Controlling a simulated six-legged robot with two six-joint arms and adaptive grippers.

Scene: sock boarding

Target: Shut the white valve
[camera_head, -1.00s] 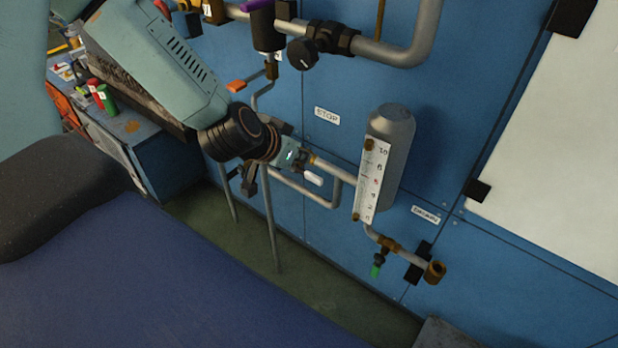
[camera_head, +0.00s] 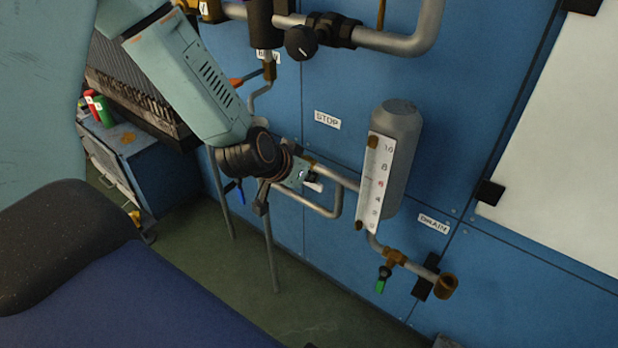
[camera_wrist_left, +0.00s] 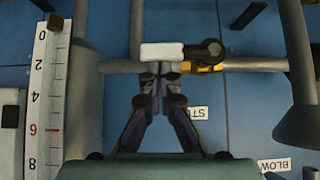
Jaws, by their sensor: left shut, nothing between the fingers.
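The white valve's handle (camera_head: 314,186) is a short white lever on the pipe left of the grey cylinder, below the STOP label. In the left wrist view the white lever (camera_wrist_left: 162,52) lies level, roughly along the pipe, with its dark round hub at its right end and a brass body (camera_wrist_left: 203,67) behind. My left gripper (camera_head: 301,177) is at the lever and partly hides the valve. In the left wrist view its fingertips (camera_wrist_left: 160,70) are shut and empty, right at the lever's lower edge. I cannot tell whether they touch it. My right gripper is not in view.
The grey cylinder (camera_head: 402,150) with a number scale stands right of the valve. A green-handled drain valve (camera_head: 381,282) is below it. A black knob (camera_head: 300,42) and thick pipes run above. A blue cabinet (camera_head: 150,170) stands at left. Green floor is clear below.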

